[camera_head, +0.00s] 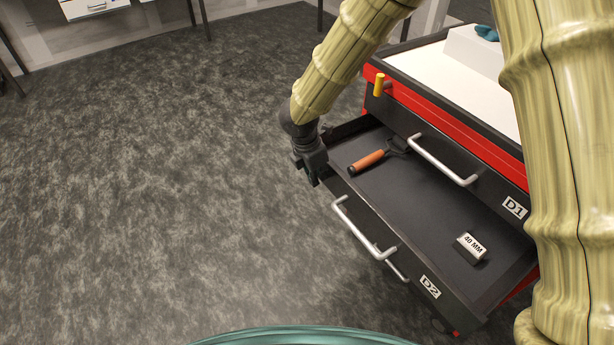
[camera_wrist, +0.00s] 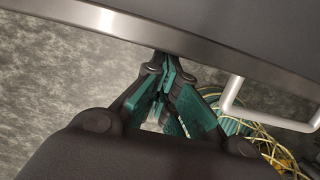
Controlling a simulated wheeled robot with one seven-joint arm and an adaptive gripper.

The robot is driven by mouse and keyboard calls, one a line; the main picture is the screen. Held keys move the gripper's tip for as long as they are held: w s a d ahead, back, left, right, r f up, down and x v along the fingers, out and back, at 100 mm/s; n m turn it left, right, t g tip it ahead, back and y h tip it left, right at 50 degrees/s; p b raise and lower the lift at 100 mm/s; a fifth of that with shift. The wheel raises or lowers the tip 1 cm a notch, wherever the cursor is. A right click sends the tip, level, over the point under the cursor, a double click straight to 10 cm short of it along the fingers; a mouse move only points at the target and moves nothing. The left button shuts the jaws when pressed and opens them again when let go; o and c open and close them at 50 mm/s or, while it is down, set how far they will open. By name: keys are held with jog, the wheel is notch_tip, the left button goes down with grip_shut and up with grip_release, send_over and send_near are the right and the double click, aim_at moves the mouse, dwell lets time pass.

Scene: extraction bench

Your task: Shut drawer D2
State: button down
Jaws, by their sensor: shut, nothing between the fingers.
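Drawer D2 (camera_head: 400,262) stands pulled out of the red and black cabinet, below drawer D1 (camera_head: 480,185), which looks closed. D2's silver bar handle (camera_head: 362,232) is on its front; a handle also shows at the right in the wrist view (camera_wrist: 270,118). My gripper (camera_head: 314,175) is at the left end of D2's front, left of the handle. In the wrist view my gripper's fingertips (camera_wrist: 165,62) are together with nothing between them, close to the drawer's edge (camera_wrist: 190,42). I cannot tell whether they touch it.
Inside D2 lie an orange-handled tool (camera_head: 368,161) and a small block marked 40 MM (camera_head: 471,247). A yellow peg (camera_head: 379,84) sticks out at the cabinet's upper left corner. The grey carpet (camera_head: 160,170) left of the cabinet is clear. Yellow cables (camera_wrist: 265,145) show in the wrist view.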

aim_at(372, 148)
jog(key=w+d+p, duration=0.2)
jog(key=w+d, duration=0.1)
jog(key=d, duration=0.2)
jog(key=w+d+p, duration=0.3)
jog(key=w+d, duration=0.1)
jog(key=d, duration=0.1)
jog(key=w+d+p, duration=0.2)
jog(key=w+d, duration=0.2)
jog(key=d, duration=0.2)
jog(key=shift+w, duration=0.25)
jog(key=shift+a, duration=0.1)
